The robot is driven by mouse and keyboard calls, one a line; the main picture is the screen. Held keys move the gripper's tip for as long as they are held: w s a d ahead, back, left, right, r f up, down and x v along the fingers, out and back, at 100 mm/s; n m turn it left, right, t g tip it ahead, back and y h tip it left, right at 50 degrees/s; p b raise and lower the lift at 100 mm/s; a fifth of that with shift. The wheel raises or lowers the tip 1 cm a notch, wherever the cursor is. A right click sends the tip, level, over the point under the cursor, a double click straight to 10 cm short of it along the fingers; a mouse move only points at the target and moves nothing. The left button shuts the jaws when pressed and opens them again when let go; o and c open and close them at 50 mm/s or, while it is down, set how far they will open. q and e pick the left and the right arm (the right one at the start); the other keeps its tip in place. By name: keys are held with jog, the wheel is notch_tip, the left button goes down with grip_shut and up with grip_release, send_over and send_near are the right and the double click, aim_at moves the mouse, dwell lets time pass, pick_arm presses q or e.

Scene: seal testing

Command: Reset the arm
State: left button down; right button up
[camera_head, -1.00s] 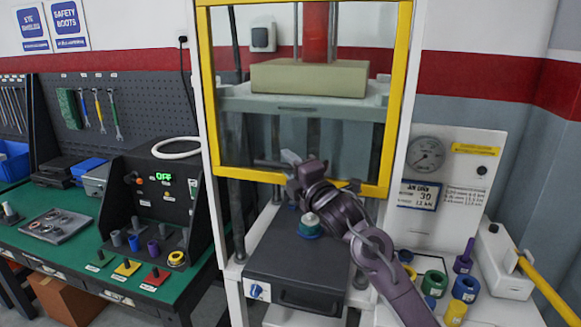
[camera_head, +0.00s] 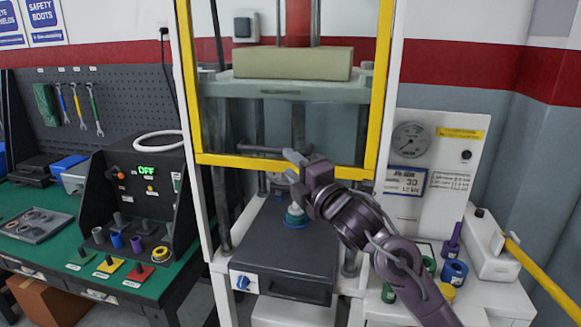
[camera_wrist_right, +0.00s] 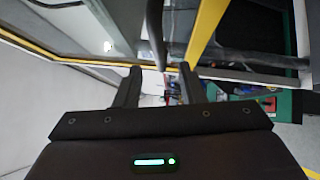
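My right gripper (camera_head: 293,166) is in front of the lower bar of the yellow guard frame (camera_head: 240,166) of the press, with its purple arm coming in from the lower right. In the right wrist view its two dark fingers (camera_wrist_right: 160,80) stand apart with nothing between them, so it is open and empty. My left gripper is not in view.

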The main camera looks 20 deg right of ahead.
jog(key=s+a+f+m+g+h, duration=0.15)
jog(key=s+f+m+g, duration=0.35)
jog(key=f, duration=0.7)
jog(key=s+f+m+g+h, duration=0.25)
jog(key=s+f+m, duration=0.45)
jog(key=f, duration=0.5)
jog(key=s+a+f+m+g, duration=0.1)
jog(key=s+f+m+g, duration=0.35)
jog(key=s, duration=0.55)
jog(key=s+a+f+m+g, duration=0.1)
jog(key=s+f+m+g, duration=0.4)
jog(key=s, duration=0.4)
notch_tip(320, 180, down, 33)
jog(key=s+n, duration=0.2)
jog(key=s+d+f, duration=0.2)
jog(key=s+f, duration=0.6)
jog(key=s, duration=0.1)
jog(key=s+d+f+g+b, duration=0.1)
jog(key=s+d+f, duration=0.1)
jog(key=s+f, duration=0.7)
jog(key=shift+s+f, duration=0.3)
jog(key=shift+s, duration=0.15)
